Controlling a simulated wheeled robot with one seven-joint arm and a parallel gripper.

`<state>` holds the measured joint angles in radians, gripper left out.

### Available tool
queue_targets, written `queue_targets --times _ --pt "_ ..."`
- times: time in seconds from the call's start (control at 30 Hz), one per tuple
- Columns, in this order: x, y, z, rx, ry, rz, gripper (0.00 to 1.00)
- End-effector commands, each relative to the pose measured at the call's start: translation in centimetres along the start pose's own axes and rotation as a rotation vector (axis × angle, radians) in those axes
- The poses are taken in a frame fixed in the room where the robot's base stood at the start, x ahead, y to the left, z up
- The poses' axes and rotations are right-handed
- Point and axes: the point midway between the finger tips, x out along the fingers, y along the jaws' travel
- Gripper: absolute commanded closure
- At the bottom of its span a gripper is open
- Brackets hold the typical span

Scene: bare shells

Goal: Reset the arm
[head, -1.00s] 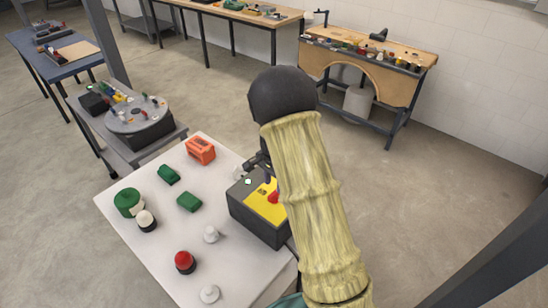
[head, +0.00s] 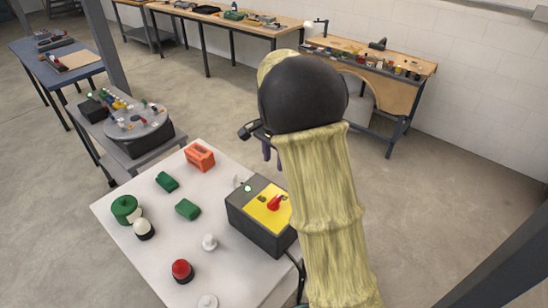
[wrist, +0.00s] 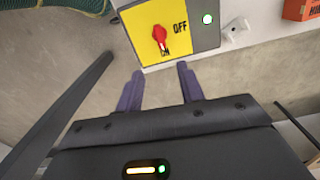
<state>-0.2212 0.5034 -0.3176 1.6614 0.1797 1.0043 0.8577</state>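My gripper (head: 272,154) hangs in the air above and behind the dark control box (head: 250,229), clear of it, and my sleeved arm reaches up from the bottom. In the wrist view my gripper (wrist: 160,70) is open, with two purple fingers apart and nothing between them. The box has a yellow panel (head: 262,210) with a red rotary switch (head: 275,202). In the wrist view the switch (wrist: 159,36) points toward the ON mark, with OFF to its side. A small light (wrist: 207,19) on the box glows green. My arm covers part of the box's right side in the head view.
The white table (head: 160,230) holds green blocks (head: 187,209), an orange block (head: 200,157), a red-topped button (head: 182,271) and white knobs (head: 209,242). A grey side table with a round turntable (head: 136,123) stands at left. Workbenches (head: 375,70) line the back. Open floor lies between.

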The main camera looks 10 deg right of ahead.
Motion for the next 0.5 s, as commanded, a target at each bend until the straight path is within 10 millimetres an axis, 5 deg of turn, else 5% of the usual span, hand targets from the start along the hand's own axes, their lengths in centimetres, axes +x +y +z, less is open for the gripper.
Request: queue_targets --times 0.27,0.5 --pt "0.0 0.2 0.1 -0.007 0.0 -0.002 0.62" --pt "0.4 3.6 1.5 -0.171 0.013 -0.037 0.62"
